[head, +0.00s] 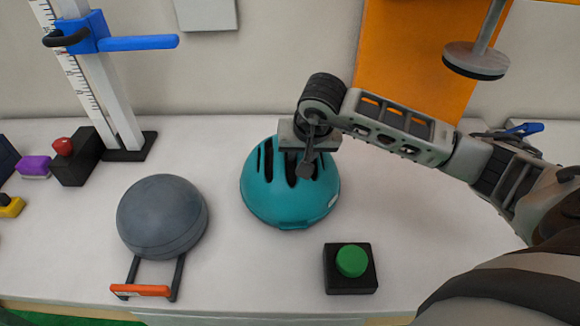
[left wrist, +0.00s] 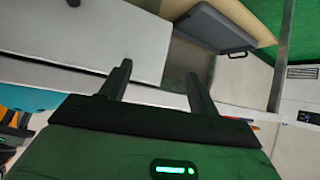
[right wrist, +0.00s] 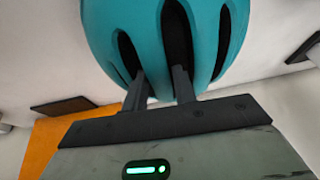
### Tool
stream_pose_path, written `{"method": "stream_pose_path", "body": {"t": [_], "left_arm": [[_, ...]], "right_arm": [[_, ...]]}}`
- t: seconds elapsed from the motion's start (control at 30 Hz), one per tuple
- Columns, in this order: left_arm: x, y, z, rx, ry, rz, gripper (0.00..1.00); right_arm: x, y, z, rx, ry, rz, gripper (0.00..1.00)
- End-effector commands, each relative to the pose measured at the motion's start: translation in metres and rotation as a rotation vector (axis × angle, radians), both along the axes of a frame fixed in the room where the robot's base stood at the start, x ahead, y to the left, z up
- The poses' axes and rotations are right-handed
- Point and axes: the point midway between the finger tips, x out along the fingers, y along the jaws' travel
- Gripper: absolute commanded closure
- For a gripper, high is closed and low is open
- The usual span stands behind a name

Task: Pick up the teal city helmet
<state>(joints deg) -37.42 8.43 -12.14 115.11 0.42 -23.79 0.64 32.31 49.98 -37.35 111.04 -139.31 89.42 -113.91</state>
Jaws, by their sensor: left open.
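The teal city helmet (head: 290,205) sits dome up on the white table in the head view, with dark vent slots along its top. It also fills the upper middle of the right wrist view (right wrist: 228,50). My right gripper (right wrist: 160,85) is on top of the helmet, its fingers in two neighbouring vents and closed on the rib between them. In the head view its fingertips are hidden behind the wrist. I cannot tell any gap under the helmet. My left gripper (left wrist: 155,80) is open and empty, away from the helmet, and shows only in the left wrist view.
A grey dome on a frame with an orange handle (head: 140,290) stands left of the helmet. A green button on a black box (head: 351,262) is in front right. A ruled post with a blue clamp (head: 90,35) stands back left. An orange panel (head: 400,50) is behind.

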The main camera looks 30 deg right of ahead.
Motion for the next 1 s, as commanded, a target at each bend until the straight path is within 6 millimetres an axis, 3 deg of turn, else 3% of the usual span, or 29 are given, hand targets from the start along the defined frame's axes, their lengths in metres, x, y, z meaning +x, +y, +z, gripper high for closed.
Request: {"method": "stream_pose_path", "body": {"t": [0.33, 0.43, 0.83, 1.0], "left_arm": [[0.001, 0.000, 0.000, -0.003, -0.001, 0.005, 0.39], [0.001, 0.000, 0.000, -0.003, -0.001, 0.006, 0.39], [-0.003, 0.000, -0.003, -0.004, 0.007, 0.006, 0.39], [-0.003, 0.000, -0.009, -0.004, 0.010, 0.006, 0.39]], "right_arm": [[0.004, -0.001, -0.009, 0.000, -0.001, 0.000, 0.73], [0.004, -0.001, -0.009, 0.000, -0.001, 0.000, 1.00], [0.004, -0.001, -0.006, -0.001, -0.004, -0.001, 1.00], [0.005, -0.002, 0.009, -0.002, -0.009, 0.000, 1.00]]}}
